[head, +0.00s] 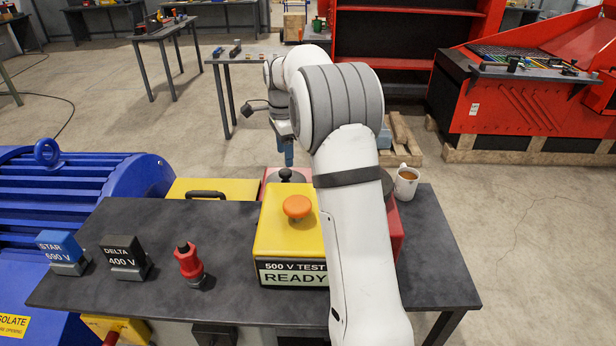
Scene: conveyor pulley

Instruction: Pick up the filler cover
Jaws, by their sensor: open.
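I cannot tell for certain which part is the filler cover. A black round knob (285,175) stands on a red housing (272,179) at the back of the dark table, behind the yellow test box. A dark rounded part (387,183) shows on the red housing to the right of my arm. My gripper (289,160), with blue fingers, points down just above the black knob and looks empty. It is small here, and I cannot tell whether it touches the knob. My arm hides much of the red housing.
The yellow test box (278,240) with an orange button stands in front. A white mug (406,183) is close on the right. Blue STAR (62,249) and black DELTA (125,257) blocks and a red plug (188,265) stand left. A yellow panel (240,188) lies behind.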

